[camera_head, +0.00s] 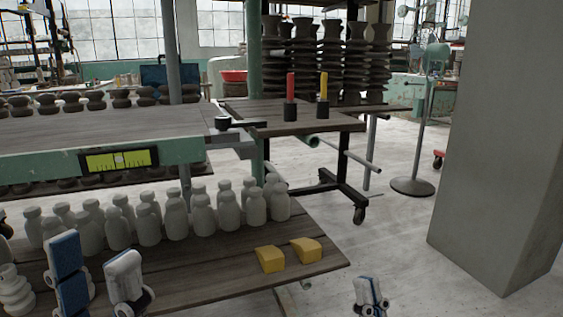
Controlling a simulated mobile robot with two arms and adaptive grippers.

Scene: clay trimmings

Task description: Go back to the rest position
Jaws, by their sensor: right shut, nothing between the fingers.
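Parts of my left arm (68,275) are low at the left, over the board with the white bottles, and a white and black piece of mine (125,278) is beside them. I cannot make out the left fingers. My right gripper (370,297) is at the bottom edge, right of the board's corner, over the pale floor. It is small and partly cut off by the frame, shut and empty. Two yellow wedge-shaped blocks, one at the left (270,259) and one at the right (306,250), lie on the board, apart from both arms.
Several white bottles (203,215) stand in rows on the wooden board (210,270). A green-edged table (110,130) is behind them. A wheeled cart (300,116) carries a red and a yellow upright piece. A grey pillar (500,140) stands at right. Floor (390,225) between is clear.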

